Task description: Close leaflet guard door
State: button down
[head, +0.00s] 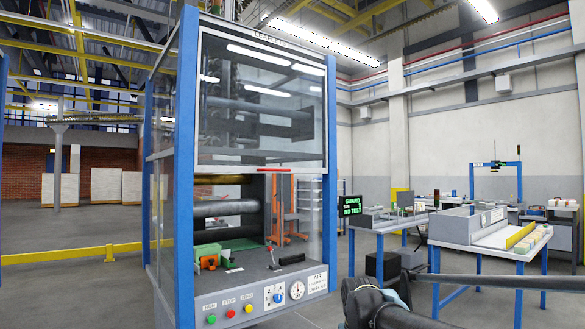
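The leaflet guard door (262,98) is a clear framed panel on the front of the blue-posted leaflet machine (186,150). It is raised, covering the upper part of the front, with a leaflets label along the top. A red handle (273,170) sits at its lower edge. Below it the front is open, showing rollers (226,207) and a grey deck (250,268). My arm is at the bottom right, in front of the machine's right side and apart from the door. My gripper's fingers are not visible.
The control panel (262,296) has coloured buttons, a blue knob and a gauge. A small screen (351,206) with green text, partly reading guard, stands right of the machine. Blue-legged tables (490,256) stand at the right. A yellow rail (75,255) crosses the floor at left.

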aim_at(197, 169)
jog(key=i, duration=1)
